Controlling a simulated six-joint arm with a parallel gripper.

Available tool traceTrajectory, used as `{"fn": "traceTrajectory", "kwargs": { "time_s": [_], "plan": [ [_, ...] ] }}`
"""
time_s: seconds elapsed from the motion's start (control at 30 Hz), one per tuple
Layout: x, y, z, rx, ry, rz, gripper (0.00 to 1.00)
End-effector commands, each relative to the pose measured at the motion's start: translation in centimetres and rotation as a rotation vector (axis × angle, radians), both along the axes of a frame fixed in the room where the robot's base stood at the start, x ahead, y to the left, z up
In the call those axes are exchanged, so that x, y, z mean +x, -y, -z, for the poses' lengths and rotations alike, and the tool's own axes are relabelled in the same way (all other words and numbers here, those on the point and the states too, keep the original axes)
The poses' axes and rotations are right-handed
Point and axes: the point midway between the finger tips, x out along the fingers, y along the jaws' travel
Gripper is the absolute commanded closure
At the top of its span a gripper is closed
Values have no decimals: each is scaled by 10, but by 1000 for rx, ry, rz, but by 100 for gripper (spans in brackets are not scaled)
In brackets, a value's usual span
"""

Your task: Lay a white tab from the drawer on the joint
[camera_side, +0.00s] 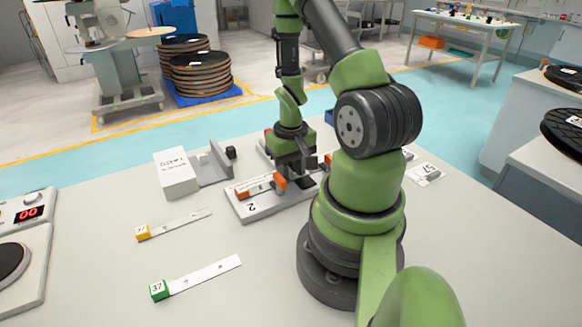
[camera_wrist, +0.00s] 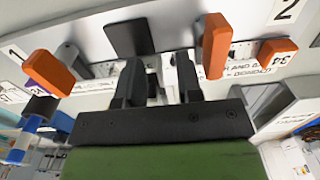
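My gripper (camera_side: 298,180) points down low over the splice plate (camera_side: 262,209), which is marked 2 and carries orange clamps (camera_side: 241,193). In the wrist view my gripper (camera_wrist: 160,72) has its two dark fingers apart, with a narrow gap between them. Pale strip shows in that gap; the joint itself is too small to make out. The orange clamps (camera_wrist: 215,45) stand beside the fingers, and a dark square pad (camera_wrist: 130,38) lies beyond them. I cannot make out a white tab. No drawer is clearly recognisable.
A white lettered box (camera_side: 176,174) and a grey bracket (camera_side: 213,162) stand left of the plate. Strips with a yellow block (camera_side: 142,232) and a green block (camera_side: 158,290) lie in front. A unit reading 00 (camera_side: 28,213) is far left. The front table is mostly clear.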

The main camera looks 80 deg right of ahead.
Motion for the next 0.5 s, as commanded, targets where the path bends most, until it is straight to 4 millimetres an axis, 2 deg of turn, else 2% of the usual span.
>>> {"fn": "traceTrajectory", "kwargs": {
  "time_s": [0.23,0.5],
  "plan": [
    [1,1,-13,-3,3,-1,67],
    [1,1,-56,-6,4,0,67]
  ]
}}
